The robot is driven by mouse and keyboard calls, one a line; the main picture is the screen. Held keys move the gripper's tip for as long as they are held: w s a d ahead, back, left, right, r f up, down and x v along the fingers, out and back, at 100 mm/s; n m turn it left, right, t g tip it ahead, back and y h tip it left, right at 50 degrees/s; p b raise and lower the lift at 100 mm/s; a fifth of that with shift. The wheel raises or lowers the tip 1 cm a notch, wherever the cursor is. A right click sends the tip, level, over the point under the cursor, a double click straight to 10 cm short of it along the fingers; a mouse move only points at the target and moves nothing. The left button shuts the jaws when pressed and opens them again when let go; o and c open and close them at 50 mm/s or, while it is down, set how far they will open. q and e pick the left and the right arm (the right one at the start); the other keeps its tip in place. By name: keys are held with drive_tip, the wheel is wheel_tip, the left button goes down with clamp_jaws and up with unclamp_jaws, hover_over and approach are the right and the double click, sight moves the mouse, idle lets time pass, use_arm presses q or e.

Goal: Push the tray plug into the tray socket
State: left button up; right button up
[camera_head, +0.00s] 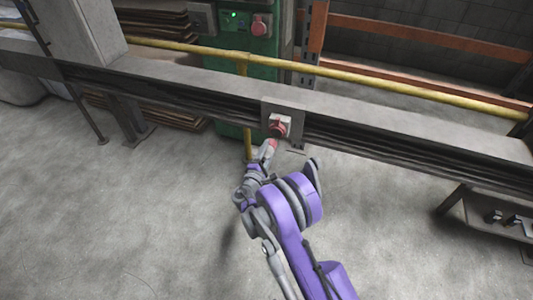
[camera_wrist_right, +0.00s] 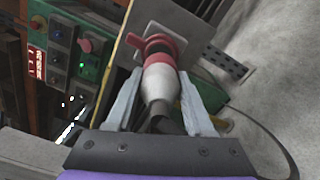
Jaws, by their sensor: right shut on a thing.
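The tray socket (camera_head: 279,124), red and white, sits on a grey plate on the front of the long cable tray. In the right wrist view its grey plate (camera_wrist_right: 186,28) shows behind the plug. My right gripper (camera_head: 267,150) is shut on the tray plug (camera_wrist_right: 160,82), a pale tapered body with a red collar. The two pale fingers flank the plug, and its red end points at the socket. The red end overlaps the socket in the wrist view; I cannot tell how deep it sits. My left gripper is not in view.
The grey cable tray (camera_head: 400,140) crosses the scene. A yellow rail (camera_head: 400,86) runs behind it. A green cabinet (camera_head: 250,30) with a red button (camera_head: 259,26) stands at the back. A low dark bench (camera_head: 470,204) is at the right. Open concrete floor (camera_head: 100,220) lies in front.

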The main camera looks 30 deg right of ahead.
sight(263, 161)
drive_tip(key=shift+x, duration=2.15)
idle(0.9)
drive_tip(key=shift+w+d, duration=0.35)
drive_tip(key=shift+d, duration=0.05)
idle(0.5)
drive_tip(key=o, duration=1.3)
drive_tip(key=shift+o, duration=0.2)
drive_tip(key=v, duration=1.1)
drive_tip(key=shift+w, duration=0.1)
